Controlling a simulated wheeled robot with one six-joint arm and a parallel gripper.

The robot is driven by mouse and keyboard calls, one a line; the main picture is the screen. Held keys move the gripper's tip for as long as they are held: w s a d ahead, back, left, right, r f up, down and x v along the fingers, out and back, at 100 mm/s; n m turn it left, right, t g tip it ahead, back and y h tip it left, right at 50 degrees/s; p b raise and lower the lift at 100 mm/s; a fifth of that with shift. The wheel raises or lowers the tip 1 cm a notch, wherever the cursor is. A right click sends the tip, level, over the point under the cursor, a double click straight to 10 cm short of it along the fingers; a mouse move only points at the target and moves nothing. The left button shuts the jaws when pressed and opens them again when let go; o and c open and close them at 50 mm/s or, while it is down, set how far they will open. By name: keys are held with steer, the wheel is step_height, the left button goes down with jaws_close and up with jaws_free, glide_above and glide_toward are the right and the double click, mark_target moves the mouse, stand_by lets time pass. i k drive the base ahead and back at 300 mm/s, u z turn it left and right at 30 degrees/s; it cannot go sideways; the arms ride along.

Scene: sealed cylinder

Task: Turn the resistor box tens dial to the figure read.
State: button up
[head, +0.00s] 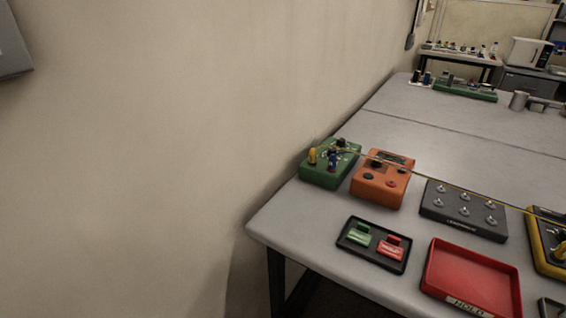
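No box in the head view carries a label I can read as the resistor box, and no dial figures are legible. A dark grey box (464,210) with several small silver knobs or switches lies on the grey table (310,225). An orange box (382,180) with a dark display and round controls is to its left. A green box (328,166) with a yellow post and a blue post stands at the table's left edge. A yellow-edged device (540,248) is cut off at the right. My gripper is not in view.
A black tray (345,241) holds a green and a red tag. A red tray marked HOLD (472,275) looks empty. A thin wire (455,187) runs across above the boxes. A wall (150,160) fills the left. The farther tabletop (430,115) is mostly clear.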

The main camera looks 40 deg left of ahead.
mark_target(341, 143)
steer(key=z, duration=0.8)
steer(key=k, duration=0.85)
steer(key=u, duration=1.55)
steer(key=i, duration=1)
steer(key=u, duration=0.05)
